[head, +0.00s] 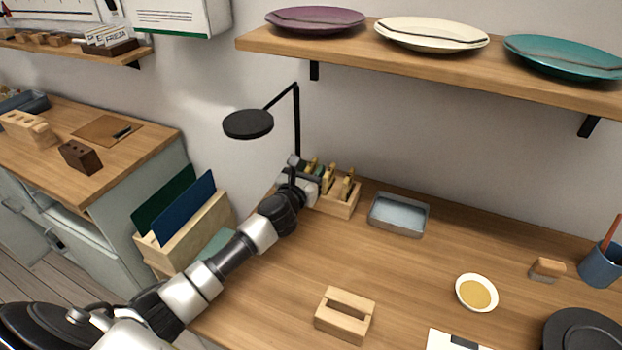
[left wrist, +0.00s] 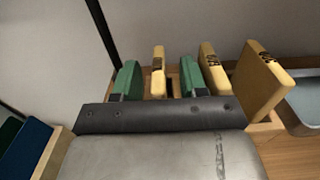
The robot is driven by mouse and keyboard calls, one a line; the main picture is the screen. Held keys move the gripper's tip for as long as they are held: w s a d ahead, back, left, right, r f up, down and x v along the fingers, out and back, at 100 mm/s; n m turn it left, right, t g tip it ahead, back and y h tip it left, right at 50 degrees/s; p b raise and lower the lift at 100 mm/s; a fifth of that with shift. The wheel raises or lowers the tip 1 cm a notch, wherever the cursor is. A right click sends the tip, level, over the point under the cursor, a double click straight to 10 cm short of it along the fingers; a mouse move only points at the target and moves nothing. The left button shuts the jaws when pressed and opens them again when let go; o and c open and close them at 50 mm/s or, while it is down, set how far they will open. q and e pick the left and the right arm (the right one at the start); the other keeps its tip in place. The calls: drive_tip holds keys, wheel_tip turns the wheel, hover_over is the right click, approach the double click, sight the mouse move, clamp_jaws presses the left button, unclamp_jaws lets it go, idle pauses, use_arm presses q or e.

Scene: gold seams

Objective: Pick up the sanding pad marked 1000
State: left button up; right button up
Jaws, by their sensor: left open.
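A wooden rack (head: 340,208) at the back of the workbench holds upright yellow sanding pads. In the left wrist view three pads show: a left one (left wrist: 158,70), a middle one (left wrist: 209,66) and a right one (left wrist: 262,80). Each has a dark mark on its top edge, too small to read, so I cannot tell which is marked 1000. My left gripper (head: 308,172) is open over the rack's left end. In the left wrist view its green-faced fingers (left wrist: 159,82) stand on either side of the left pad, with gaps. My right gripper is not in view.
A black lamp (head: 248,124) stands behind my left arm. A grey tray (head: 399,215) is just right of the rack. A plate shelf (head: 450,72) hangs above.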

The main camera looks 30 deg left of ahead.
use_arm(q)
drive_tip(key=shift+c, duration=0.3)
clamp_jaws()
